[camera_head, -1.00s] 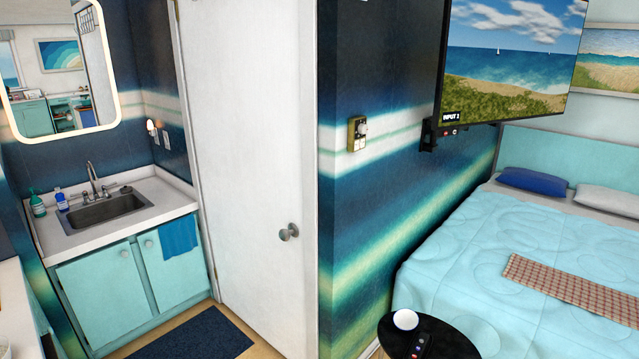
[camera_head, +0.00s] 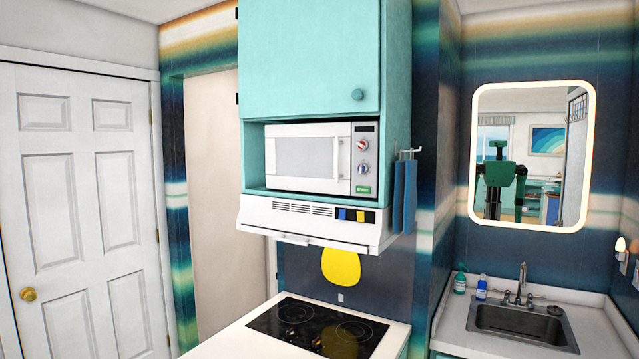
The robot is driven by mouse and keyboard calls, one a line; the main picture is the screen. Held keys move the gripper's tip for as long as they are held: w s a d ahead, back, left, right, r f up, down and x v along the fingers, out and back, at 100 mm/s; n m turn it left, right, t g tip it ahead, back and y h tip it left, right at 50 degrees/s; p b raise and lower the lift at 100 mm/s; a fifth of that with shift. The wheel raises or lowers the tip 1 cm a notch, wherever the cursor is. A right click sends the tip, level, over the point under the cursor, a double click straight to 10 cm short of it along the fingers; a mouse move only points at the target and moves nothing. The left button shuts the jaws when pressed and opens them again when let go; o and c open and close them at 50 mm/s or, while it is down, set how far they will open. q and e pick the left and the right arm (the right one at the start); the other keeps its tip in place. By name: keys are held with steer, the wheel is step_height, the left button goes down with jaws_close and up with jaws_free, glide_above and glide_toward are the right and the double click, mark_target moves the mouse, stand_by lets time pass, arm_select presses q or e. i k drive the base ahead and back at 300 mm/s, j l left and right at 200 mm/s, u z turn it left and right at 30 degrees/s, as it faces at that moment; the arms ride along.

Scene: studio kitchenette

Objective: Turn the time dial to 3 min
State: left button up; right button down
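A white microwave (camera_head: 308,160) sits in a teal cabinet niche above the range hood, with its door shut. Its control panel on the right has two round dials. The upper dial (camera_head: 362,145) has red on it and the lower dial (camera_head: 362,168) has blue on it. Their markings are too small to read, so I cannot tell which is the time dial or where it points. A green button (camera_head: 362,190) is below them. Neither of my grippers is in view.
A white range hood (camera_head: 310,222) juts out below the microwave, above a black cooktop (camera_head: 317,327) on a white counter. A blue towel (camera_head: 404,196) hangs right of the cabinet. A sink (camera_head: 520,322) is at right and a closed white door (camera_head: 80,200) at left.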

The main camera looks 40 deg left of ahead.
mark_target(362, 168)
steer(key=i+u, duration=0.3)
steer(key=u, duration=0.15)
steer(key=i+l+u, duration=0.1)
steer(key=i+u, duration=0.2)
steer(key=u, duration=0.2)
steer(key=i+l+u, duration=0.2)
steer(key=u, duration=0.25)
steer(key=i+l+u, duration=0.25)
steer(key=u, duration=0.2)
steer(key=l, duration=0.1)
